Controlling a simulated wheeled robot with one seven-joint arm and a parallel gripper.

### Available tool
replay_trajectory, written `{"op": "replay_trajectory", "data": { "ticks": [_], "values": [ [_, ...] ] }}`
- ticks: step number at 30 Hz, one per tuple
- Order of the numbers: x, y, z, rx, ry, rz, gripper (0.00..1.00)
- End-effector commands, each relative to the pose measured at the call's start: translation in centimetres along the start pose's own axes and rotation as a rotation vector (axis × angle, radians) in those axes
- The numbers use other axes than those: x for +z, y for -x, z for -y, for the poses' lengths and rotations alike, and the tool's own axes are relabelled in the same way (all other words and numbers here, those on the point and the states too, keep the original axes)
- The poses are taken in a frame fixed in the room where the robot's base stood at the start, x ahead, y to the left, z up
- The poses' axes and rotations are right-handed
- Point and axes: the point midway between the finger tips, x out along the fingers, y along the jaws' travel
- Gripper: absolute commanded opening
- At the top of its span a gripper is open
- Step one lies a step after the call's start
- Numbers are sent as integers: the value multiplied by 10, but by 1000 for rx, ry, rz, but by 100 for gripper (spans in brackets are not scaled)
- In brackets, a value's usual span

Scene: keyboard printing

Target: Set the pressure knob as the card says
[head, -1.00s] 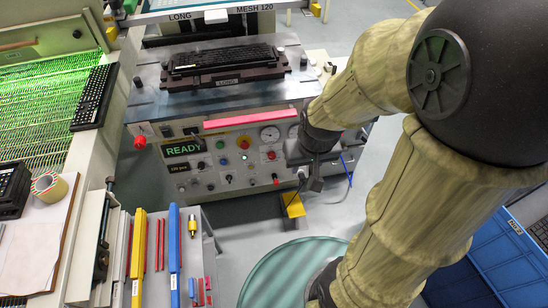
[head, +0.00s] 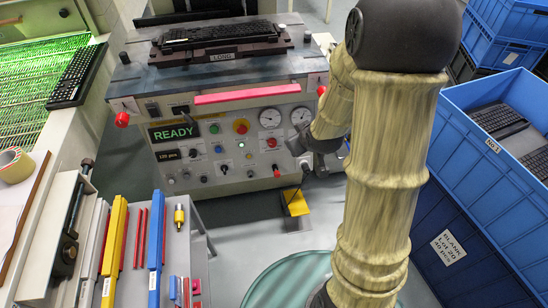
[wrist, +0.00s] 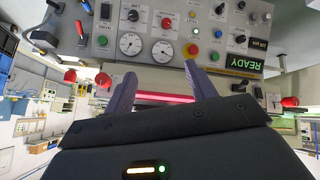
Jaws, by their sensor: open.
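The machine's control panel (head: 225,150) faces me, with several knobs, two round gauges and a green READY display (head: 173,133). Which knob is the pressure knob I cannot read. In the wrist view the panel is upside down; the gauges (wrist: 131,43) sit near a black knob (wrist: 132,15) and a red knob (wrist: 167,22). My gripper (head: 297,147) is in front of the panel's right part, just below the right gauge. In the wrist view my gripper (wrist: 160,88) has its two fingers apart with nothing between them. I cannot make out the card.
A pink-red bar (head: 252,95) runs along the machine's front edge above the panel. A keyboard (head: 218,34) lies on the machine's top. A side bench (head: 180,240) with coloured strips stands at left. Blue crates (head: 470,220) stand at right. A yellow pedal (head: 296,202) is on the floor.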

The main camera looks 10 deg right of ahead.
Motion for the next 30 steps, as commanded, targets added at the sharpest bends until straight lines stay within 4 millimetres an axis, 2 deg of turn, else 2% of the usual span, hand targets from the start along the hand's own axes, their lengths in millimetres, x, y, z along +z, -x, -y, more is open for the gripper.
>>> {"op": "replay_trajectory", "data": {
  "ticks": [1,12,21,30],
  "values": [
    [14,-28,4,3,22,-29,56],
    [44,-139,10,45,185,-290,56],
    [78,-216,19,95,285,-509,56],
    [120,-280,31,168,344,-729,56]
  ]
}}
